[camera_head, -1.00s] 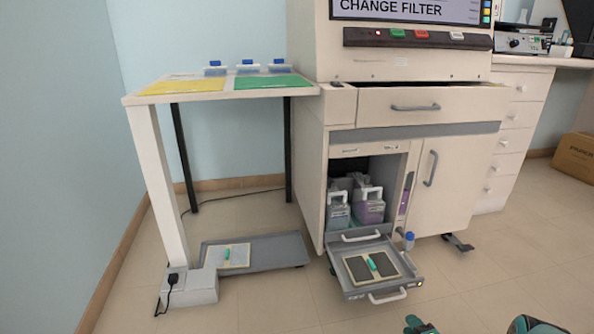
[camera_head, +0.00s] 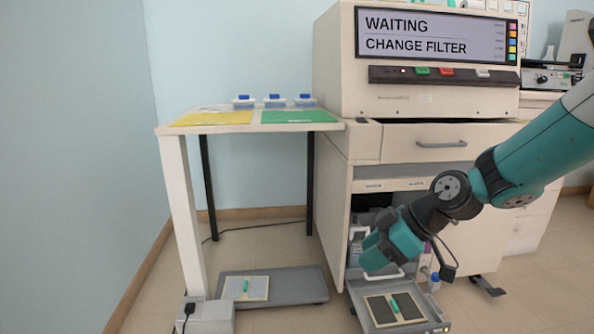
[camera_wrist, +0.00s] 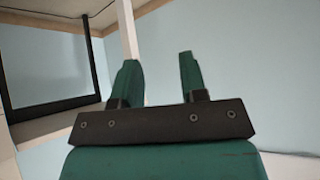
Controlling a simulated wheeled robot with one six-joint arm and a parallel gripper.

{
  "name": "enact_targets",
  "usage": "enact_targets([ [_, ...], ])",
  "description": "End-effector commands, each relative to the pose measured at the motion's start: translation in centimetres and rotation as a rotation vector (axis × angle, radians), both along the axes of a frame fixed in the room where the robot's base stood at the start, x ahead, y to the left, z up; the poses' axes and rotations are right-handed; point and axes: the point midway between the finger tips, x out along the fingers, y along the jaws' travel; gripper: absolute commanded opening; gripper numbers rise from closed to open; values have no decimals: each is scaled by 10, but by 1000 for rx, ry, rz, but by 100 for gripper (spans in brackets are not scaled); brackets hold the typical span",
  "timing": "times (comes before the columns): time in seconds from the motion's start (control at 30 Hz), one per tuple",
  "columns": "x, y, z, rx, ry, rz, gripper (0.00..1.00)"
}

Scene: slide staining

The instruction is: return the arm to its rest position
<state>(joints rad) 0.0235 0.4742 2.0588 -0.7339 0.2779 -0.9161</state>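My teal arm reaches in from the right in the head view, with its wrist bent in front of the open cabinet of the staining machine (camera_head: 420,104). My gripper (camera_wrist: 162,75) shows in the wrist view with its two green fingers apart and nothing between them. In the head view its fingers are not clearly seen. The arm hides much of the cabinet's inside.
A side table (camera_head: 160,130) with yellow and green mats (camera_head: 298,117) and several blue-lidded containers (camera_head: 275,101) stands left. Under it lies a grey floor tray (camera_head: 315,284) with a framed pad (camera_head: 258,287). The screen reads "WAITING" and "CHANGE FILTER".

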Motion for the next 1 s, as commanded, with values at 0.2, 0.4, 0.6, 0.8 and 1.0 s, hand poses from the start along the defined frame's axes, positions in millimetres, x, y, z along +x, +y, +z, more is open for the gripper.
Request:
enact_targets([
  [0.2,-116,16,56,-112,257,-164,39],
  [0.4,-194,7,71,-197,407,-326,39],
  [0.6,-255,-9,73,-263,505,-476,39],
  [0.8,-256,-10,125,-266,516,-488,39],
  [1.0,-255,-10,181,-265,514,-487,39],
])
